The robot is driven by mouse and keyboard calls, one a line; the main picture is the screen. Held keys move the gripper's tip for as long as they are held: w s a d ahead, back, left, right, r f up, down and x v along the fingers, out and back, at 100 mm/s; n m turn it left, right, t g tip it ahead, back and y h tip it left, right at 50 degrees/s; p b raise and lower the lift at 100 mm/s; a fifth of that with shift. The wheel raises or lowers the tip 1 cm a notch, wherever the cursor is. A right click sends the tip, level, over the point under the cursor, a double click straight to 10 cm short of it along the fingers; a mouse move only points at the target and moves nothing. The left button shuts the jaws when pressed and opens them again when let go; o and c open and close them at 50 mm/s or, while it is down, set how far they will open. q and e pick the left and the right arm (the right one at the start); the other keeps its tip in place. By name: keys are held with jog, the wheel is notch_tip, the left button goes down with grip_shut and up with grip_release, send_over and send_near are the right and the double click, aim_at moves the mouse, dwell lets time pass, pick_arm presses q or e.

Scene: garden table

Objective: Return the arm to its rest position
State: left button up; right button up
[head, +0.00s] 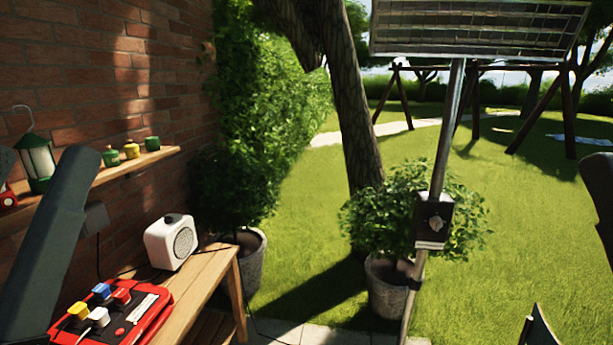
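My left arm shows as a thick dark grey link at the left edge of the head view, in front of the brick wall and close to the red box. Its gripper is outside the picture. At the right edge a dark rounded part of my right arm shows over the grass. A dark pointed piece at the bottom right, cut off by the frame, looks like the tip of my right gripper (536,328). Too little of it shows to tell whether it is open or shut. I see nothing held in it.
A wooden table (190,302) carries a red box (137,322) with coloured plugs and a white speaker (171,242). A wall shelf (118,169) holds a green lantern (38,163) and small pots. A metal pole (446,135) with a solar panel (480,28) stands right of centre, beside potted bushes.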

notch_tip(320, 180, up, 32)
jog(key=p, duration=2.9)
jog(key=shift+r+p, duration=0.25)
jog(key=shift+p, duration=0.05)
